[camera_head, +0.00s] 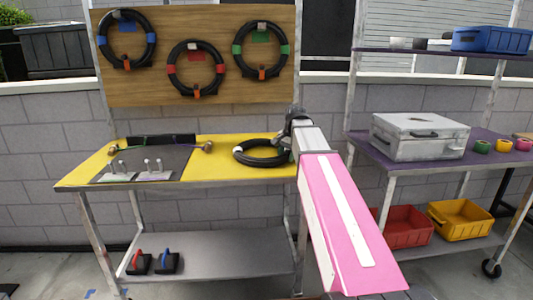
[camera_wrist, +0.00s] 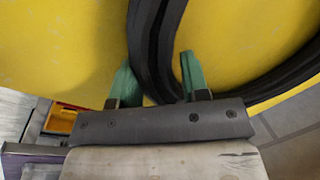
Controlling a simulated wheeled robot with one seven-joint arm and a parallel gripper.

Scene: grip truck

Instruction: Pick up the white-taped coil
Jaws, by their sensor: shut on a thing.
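The white-taped coil (camera_head: 262,161) is a black ring at the right end of the yellow tabletop (camera_head: 215,172), with a white band on its left side. It lies flat or very nearly so; I cannot tell if it touches the top. My gripper (camera_head: 291,138) is at the coil's right side. In the wrist view, my gripper (camera_wrist: 156,62) has its two green fingers on either side of the black coil strand (camera_wrist: 150,42), shut on it. The white tape is out of the wrist view.
Blue-, red- and green-taped coils (camera_head: 126,39) (camera_head: 196,69) (camera_head: 261,50) hang on a wooden board (camera_head: 150,90) behind. A dark mat (camera_head: 120,160) with tools covers the table's left. A silver case (camera_head: 419,137) stands on the purple shelf (camera_head: 390,165) at right.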

